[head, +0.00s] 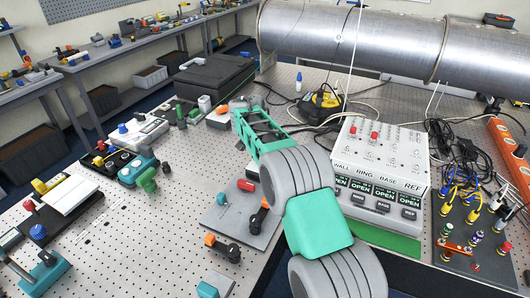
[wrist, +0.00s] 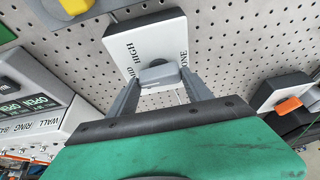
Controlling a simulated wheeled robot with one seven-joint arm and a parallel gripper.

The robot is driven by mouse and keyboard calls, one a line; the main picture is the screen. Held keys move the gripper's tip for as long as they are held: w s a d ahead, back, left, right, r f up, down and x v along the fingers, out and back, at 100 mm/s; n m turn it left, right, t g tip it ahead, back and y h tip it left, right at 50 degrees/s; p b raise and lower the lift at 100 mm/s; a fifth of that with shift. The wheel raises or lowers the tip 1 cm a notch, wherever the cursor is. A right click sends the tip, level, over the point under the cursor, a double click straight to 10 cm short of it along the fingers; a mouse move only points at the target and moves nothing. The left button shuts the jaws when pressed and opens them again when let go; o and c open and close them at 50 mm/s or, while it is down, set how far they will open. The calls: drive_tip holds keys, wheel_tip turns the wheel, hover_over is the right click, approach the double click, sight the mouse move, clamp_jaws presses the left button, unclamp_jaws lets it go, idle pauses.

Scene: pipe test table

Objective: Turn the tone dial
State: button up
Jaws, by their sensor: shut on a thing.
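The tone dial shows in the wrist view as a white panel on a dark base, lettered HIGH and TONE, with a further word partly hidden. Its grey knob (wrist: 160,75) stands out from the panel (wrist: 148,40). My gripper (wrist: 159,82) has one finger on each side of the knob and is shut on it. The knob's pointer mark cannot be made out. In the head view my gripper (head: 240,104) is at the far end of my green and grey arm, low over the perforated table; the dial is mostly hidden there.
A white box with OPEN displays (head: 380,155) stands right of my arm. A block with an orange part (wrist: 290,105) is close to the right in the wrist view. A black case (head: 215,75) and a large metal pipe (head: 350,40) lie behind.

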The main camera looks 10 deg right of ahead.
drive_tip(key=o, duration=1.4)
drive_tip(key=shift+c, duration=0.2)
drive_tip(key=b+v, duration=0.1)
drive_tip(key=v, duration=0.7)
drive_tip(key=shift+d, duration=0.1)
